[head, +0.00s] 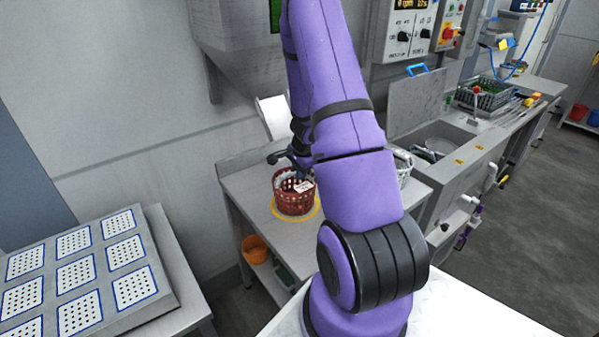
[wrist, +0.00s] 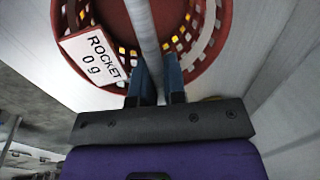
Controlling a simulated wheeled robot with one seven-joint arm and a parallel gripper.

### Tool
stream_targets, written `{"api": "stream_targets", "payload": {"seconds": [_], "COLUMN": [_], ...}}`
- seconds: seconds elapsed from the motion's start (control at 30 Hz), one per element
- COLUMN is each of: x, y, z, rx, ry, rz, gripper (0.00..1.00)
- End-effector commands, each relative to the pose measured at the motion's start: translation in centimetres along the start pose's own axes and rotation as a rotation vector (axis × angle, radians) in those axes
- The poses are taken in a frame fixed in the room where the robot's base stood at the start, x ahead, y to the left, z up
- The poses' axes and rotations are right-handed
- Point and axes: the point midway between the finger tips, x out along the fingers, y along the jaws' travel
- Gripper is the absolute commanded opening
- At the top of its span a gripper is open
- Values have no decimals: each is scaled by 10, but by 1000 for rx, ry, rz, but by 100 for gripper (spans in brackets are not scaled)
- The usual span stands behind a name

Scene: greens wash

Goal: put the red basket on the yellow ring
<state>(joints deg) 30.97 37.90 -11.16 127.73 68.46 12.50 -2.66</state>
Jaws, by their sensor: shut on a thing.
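The red basket (head: 292,199) is in the head view at the centre, upright over the yellow ring (head: 313,212) on the steel table. I cannot tell whether its base touches the table. The ring's rim shows around the basket's lower edge, and yellow also shows through the basket's holes in the wrist view. The basket (wrist: 225,40) fills the top of the wrist view, with a white label reading "ROCKET 0 g". My gripper (wrist: 155,90) is shut on the basket's grey handle, which runs between its two blue fingers. In the head view, my arm hides part of the gripper.
A grey-white basket (head: 403,168) stands on the same table, partly behind my arm. An orange bucket (head: 255,250) sits on the shelf below. A sink (head: 436,143) is to the right. A panel with perforated squares (head: 75,270) is at left.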

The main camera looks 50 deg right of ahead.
Motion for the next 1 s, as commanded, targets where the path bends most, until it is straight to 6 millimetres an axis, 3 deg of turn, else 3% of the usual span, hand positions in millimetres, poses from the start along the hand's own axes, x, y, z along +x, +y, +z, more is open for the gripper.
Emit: {"api": "stream_targets", "payload": {"seconds": [0.1,0.13,0.23,0.63,0.77,1.0], "x": [2,2,2,-3,-20,-67], "y": [1,0,0,0,-1,-2], "z": [0,0,0,0,0,1], "rx": [2,1,1,-2,-3,-4], "ry": [0,0,0,0,2,1], "rz": [0,0,0,-1,-3,-5], "gripper": [0,16,37,37,37,37]}}
